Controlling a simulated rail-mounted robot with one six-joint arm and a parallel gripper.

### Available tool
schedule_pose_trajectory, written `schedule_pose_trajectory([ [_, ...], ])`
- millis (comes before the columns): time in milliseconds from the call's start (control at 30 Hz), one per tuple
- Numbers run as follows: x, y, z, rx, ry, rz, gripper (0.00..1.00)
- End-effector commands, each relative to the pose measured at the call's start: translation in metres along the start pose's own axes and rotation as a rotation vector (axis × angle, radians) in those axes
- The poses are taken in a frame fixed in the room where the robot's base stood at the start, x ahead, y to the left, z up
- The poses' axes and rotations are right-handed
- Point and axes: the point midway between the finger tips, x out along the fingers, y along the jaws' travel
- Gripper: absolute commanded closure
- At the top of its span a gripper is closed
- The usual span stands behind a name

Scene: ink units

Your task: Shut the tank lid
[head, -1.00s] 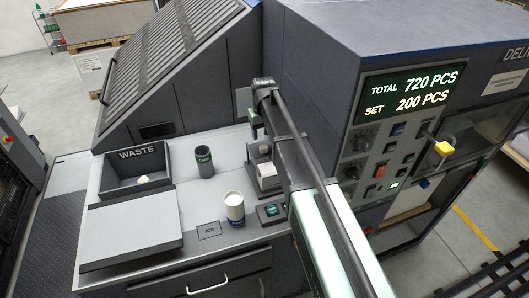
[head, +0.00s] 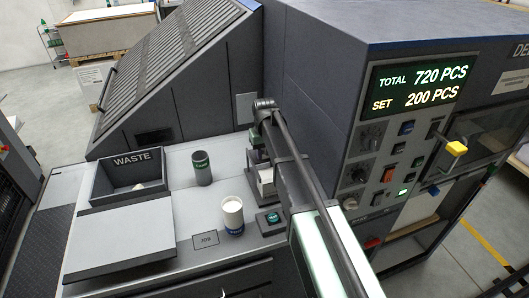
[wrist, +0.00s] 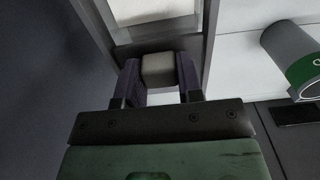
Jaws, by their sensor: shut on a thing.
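My gripper (wrist: 158,80) is shut on a small pale grey block (wrist: 158,69) in the wrist view, one dark finger on each side. The block sits at the edge of a grey frame around a white surface (wrist: 150,10); it looks like the tank lid's tab, but I cannot be sure. In the head view my gripper (head: 256,150) is low against the machine's side, above a small grey unit with a white front (head: 265,182). My arm hides part of this unit. I cannot tell how far open the lid is.
A dark cup with a green band (head: 202,168) stands left of the unit. A white cup with a blue band (head: 232,215) stands in front. The waste bin (head: 115,178) is farther left. A button box (head: 271,221) and the control panel (head: 390,150) are close to my arm.

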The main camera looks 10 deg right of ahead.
Motion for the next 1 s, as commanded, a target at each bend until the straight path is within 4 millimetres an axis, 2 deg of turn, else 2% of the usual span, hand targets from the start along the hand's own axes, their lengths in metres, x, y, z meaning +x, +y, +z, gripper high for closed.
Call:
schedule_pose_trajectory([
  [133,0.000,0.000,0.001,0.000,0.000,0.000,1.00],
  [233,0.000,0.000,0.010,0.000,0.000,0.000,1.00],
  [500,0.000,-0.001,0.069,0.001,0.000,0.000,1.00],
  [600,0.000,-0.001,0.083,0.001,0.000,0.000,1.00],
  [900,0.001,0.000,0.086,0.000,-0.004,0.000,1.00],
  [933,0.001,0.000,0.086,0.000,-0.005,0.000,0.64],
  [1000,0.001,0.000,0.086,0.000,-0.004,0.000,0.53],
])
